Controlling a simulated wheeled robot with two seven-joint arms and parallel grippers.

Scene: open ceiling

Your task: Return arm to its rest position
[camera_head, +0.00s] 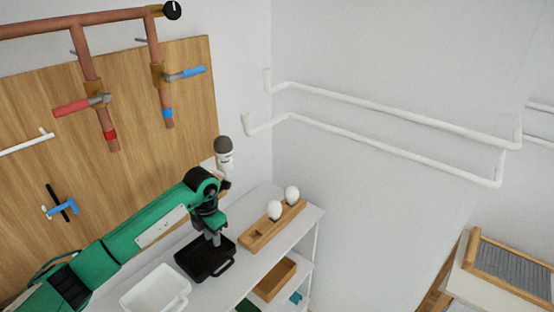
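My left arm (135,243) is green and comes in from the lower left. It reaches over a white shelf unit by the wall. My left gripper (216,240) points down, with its fingertips at or just above a black tray (190,263). I cannot tell whether it touches the tray or whether its fingers are apart. No object shows between them. My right arm and gripper are not in view.
A wooden holder with two white bulbs (275,210) stands right of the tray. A white bin (155,290) sits in front. A wood panel with copper pipes (90,75) is behind my arm. A washboard (505,267) lies far right.

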